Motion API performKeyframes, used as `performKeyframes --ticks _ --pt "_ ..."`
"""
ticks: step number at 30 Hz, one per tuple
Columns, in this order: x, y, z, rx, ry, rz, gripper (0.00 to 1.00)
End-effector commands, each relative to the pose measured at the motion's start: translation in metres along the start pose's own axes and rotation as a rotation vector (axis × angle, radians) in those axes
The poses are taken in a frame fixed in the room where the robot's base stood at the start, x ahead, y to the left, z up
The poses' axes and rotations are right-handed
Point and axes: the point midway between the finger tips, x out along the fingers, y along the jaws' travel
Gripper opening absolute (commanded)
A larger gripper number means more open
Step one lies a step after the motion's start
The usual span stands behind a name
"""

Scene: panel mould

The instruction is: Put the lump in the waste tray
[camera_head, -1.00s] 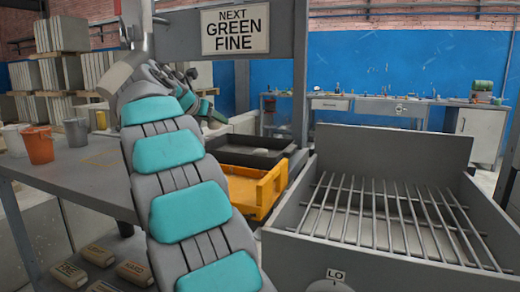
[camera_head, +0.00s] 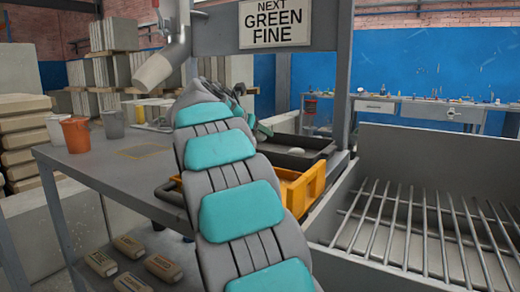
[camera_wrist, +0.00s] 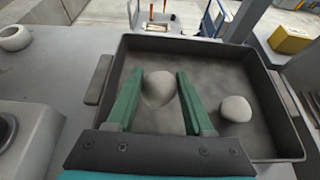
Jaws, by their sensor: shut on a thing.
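In the wrist view my gripper (camera_wrist: 160,104) has two green fingers shut on a rounded pale grey lump (camera_wrist: 159,87). It is above a dark, shallow rectangular tray (camera_wrist: 267,80). A second pale lump (camera_wrist: 235,108) lies in the tray, right of the right finger. In the head view the dark tray (camera_head: 318,146) stands behind the orange tray (camera_head: 304,192), with a pale lump (camera_head: 296,151) showing in it. My arm hides much of the gripper and the held lump there. I cannot tell from any label which tray is the waste tray.
An orange bucket (camera_head: 75,135) and several cups stand on the grey table (camera_head: 120,158) at left. A spout (camera_head: 160,68) hangs over its back. A barred grey box (camera_head: 430,225) is at right. Labelled blocks (camera_head: 130,246) lie low at front left. A sign (camera_head: 275,24) hangs above.

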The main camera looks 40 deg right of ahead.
Motion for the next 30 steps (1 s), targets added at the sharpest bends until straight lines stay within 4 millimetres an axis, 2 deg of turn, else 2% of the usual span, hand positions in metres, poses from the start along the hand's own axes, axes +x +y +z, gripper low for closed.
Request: performKeyframes --ticks 12,26,27,30 --pt "0.018 0.0 -0.037 0.002 -0.002 0.001 0.0" --pt "0.018 0.0 -0.037 -0.001 -0.001 0.0 0.0" --pt "0.019 0.0 -0.038 -0.001 -0.001 0.0 0.53" --pt "0.019 0.0 -0.038 0.0 -0.001 0.001 0.64"
